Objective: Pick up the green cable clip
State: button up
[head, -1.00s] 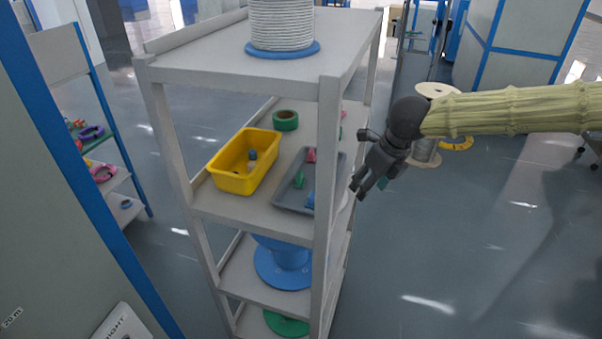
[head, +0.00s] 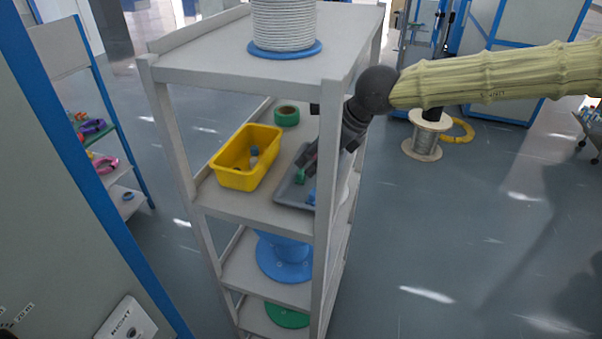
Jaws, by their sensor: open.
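The green cable clip (head: 300,176) is small and lies in the grey tray (head: 284,198) on the middle shelf of the rack. My gripper (head: 303,165) is open and points down and left over the tray, its fingertips close to the green clip. Whether they touch it I cannot tell. A blue piece (head: 312,196) lies in the tray, nearer the front post. My gripper and the post hide part of the tray, and the pink piece is not visible now.
A yellow bin (head: 246,158) with small pieces in it stands left of the tray. A green tape roll (head: 286,116) sits behind. The rack's front post (head: 324,190) and top shelf (head: 200,62), bearing a cable spool (head: 284,25), bound the space.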

aim_at(301, 170)
jog(key=shift+p+x, duration=1.35)
jog(key=shift+x, duration=1.6)
jog(key=shift+d, duration=0.1)
jog(key=c, duration=0.8)
